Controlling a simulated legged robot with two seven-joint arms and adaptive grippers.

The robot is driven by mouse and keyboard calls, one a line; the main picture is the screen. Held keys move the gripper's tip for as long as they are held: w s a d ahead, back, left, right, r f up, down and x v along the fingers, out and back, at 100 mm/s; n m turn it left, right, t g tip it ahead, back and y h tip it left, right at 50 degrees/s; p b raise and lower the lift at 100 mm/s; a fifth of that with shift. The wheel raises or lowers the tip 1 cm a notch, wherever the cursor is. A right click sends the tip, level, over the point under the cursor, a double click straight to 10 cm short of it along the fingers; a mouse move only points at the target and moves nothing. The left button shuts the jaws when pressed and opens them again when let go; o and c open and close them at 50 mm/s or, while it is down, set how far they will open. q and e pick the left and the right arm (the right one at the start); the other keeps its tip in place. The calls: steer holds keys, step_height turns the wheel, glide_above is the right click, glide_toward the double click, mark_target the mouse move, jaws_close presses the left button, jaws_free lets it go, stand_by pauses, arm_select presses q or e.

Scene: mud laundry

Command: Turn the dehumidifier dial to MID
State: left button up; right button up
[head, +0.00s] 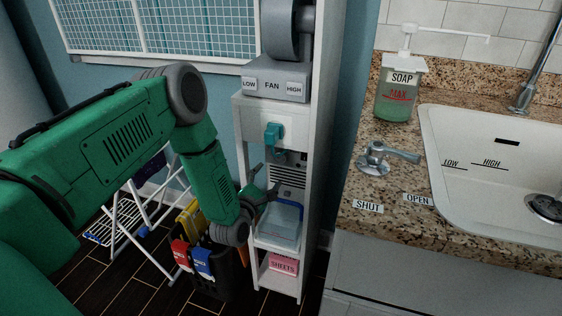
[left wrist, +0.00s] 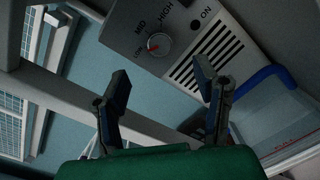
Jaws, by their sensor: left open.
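The dehumidifier (left wrist: 185,85) is a light grey box with a slotted vent, on a shelf of the narrow white rack; it also shows in the head view (head: 290,172). Its round dial (left wrist: 158,44) has a red pointer and the labels LOW, MID and HIGH around it. The pointer appears turned toward LOW. My left gripper (left wrist: 165,92) is open and empty, its fingers apart and short of the dial, below it in the left wrist view. In the head view the left gripper (head: 262,185) is in front of the rack. My right gripper is out of view.
A clear tank with a blue handle (head: 280,222) stands below the dehumidifier. A teal switch (head: 273,135) and FAN box (head: 277,82) are above. A dark bin (head: 236,272) stands left of the rack. The counter (head: 395,225) with sink is at right.

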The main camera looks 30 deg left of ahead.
mark_target(280, 159)
arm_select(q)
steer(key=w, duration=0.3)
steer(key=w+a+b, duration=0.1)
steer(key=w, duration=0.2)
steer(key=w+a+b, duration=0.1)
steer(key=w, duration=0.2)
steer(key=shift+w+a+f, duration=0.2)
steer(key=shift+f, duration=0.05)
steer(key=shift+w+d+r, duration=0.1)
steer(key=shift+w, duration=0.35)
steer(key=c, duration=1.1)
